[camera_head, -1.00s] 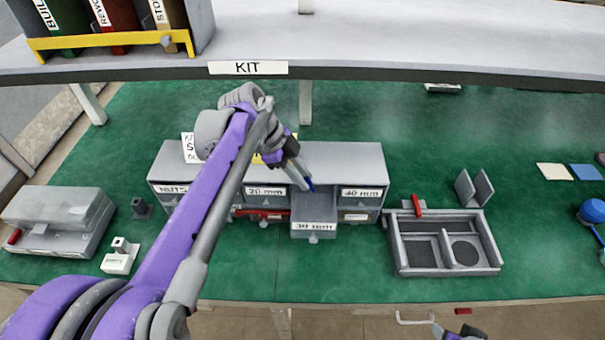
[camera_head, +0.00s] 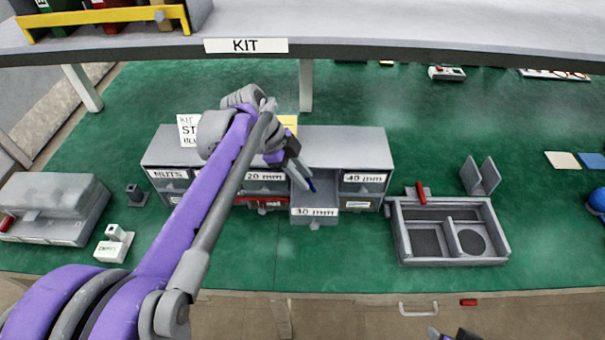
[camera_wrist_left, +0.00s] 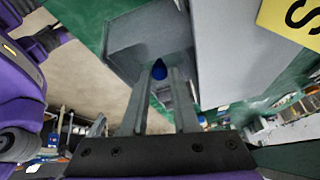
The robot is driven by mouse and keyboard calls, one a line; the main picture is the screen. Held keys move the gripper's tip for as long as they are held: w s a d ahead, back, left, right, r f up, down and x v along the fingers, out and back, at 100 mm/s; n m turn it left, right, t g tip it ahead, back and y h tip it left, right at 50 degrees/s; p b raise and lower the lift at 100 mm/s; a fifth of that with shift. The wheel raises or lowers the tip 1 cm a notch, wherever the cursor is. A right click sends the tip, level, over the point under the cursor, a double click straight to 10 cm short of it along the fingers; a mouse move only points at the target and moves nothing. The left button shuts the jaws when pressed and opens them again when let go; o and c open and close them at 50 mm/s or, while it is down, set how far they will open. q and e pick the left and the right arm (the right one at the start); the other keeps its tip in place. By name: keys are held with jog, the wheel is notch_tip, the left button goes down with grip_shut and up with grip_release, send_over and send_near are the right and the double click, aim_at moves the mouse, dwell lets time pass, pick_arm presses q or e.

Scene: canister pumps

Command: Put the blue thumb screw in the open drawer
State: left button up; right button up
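The blue thumb screw (camera_head: 311,185) is small and held at the tips of my left gripper (camera_head: 304,179). In the left wrist view, the screw (camera_wrist_left: 159,69) shows between the two grey fingers, which are shut on it. The open drawer (camera_head: 314,211), labelled 30 mm, is pulled out of the grey cabinet. The fingertips and the screw are over the back part of this drawer; their exact height above its floor cannot be told. Part of my right gripper (camera_head: 455,334) shows at the bottom edge, cut off, and its fingers cannot be read.
The grey cabinet (camera_head: 345,145) has shut drawers labelled NUTS, 20 mm and 40 mm. A red object (camera_head: 262,203) is by the lower drawers. A grey divided tray (camera_head: 400,245) stands to the right. A shelf marked KIT (camera_head: 450,65) spans above. Green bench is clear in front.

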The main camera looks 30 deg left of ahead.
pick_arm(q)
jog(key=o, duration=0.4)
jog(key=v, duration=1.1)
jog(key=shift+d+p, duration=0.1)
jog(key=shift+p, duration=0.25)
jog(key=shift+w, duration=0.1)
